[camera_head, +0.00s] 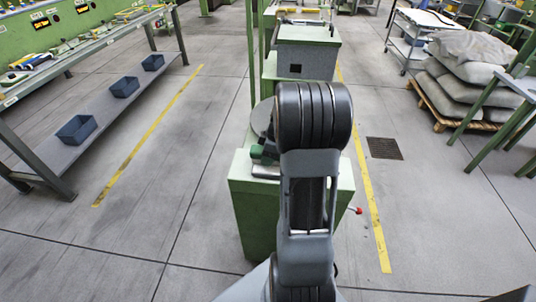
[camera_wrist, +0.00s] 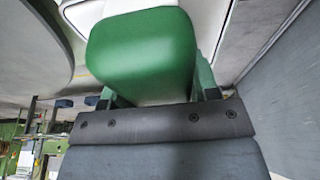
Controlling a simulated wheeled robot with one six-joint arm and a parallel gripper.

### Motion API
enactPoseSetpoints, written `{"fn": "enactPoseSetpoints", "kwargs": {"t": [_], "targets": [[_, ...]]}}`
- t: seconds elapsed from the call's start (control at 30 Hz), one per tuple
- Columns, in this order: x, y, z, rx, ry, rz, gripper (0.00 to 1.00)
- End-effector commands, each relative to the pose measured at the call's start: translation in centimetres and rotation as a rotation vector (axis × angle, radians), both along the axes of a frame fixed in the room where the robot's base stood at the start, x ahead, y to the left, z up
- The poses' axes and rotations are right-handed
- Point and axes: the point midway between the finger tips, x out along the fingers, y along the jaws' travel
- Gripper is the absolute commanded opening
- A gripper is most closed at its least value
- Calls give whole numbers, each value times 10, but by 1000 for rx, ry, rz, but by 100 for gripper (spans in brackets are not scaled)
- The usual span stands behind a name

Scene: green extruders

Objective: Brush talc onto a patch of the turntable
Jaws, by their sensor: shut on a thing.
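My gripper (camera_wrist: 153,80) is shut on a green, rounded block in the wrist view, which looks like the handle of the brush (camera_wrist: 140,48). Its far end and any bristles are hidden. The grey turntable (camera_wrist: 32,40) shows as a smooth disc edge at the upper left of the wrist view, apart from the block. In the head view the turntable (camera_head: 262,116) lies on the green machine, partly behind my arm. My arm also hides most of the gripper there. No talc can be made out.
The green machine (camera_head: 250,215) stands under my arm, with a red-tipped lever (camera_head: 356,210) at its right. A bench (camera_head: 95,98) with blue bins stands at the left. Grey sacks (camera_head: 468,80) on a pallet are at the right. The floor between is clear.

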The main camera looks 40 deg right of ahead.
Motion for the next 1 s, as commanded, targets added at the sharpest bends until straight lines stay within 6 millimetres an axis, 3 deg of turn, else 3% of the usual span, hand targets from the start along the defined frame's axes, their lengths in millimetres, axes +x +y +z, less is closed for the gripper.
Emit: {"fn": "enactPoseSetpoints", "kwargs": {"t": [0.8,1.0], "targets": [[0,0,64,0,0,0,36],[0,0,70,0,0,0,36]]}}
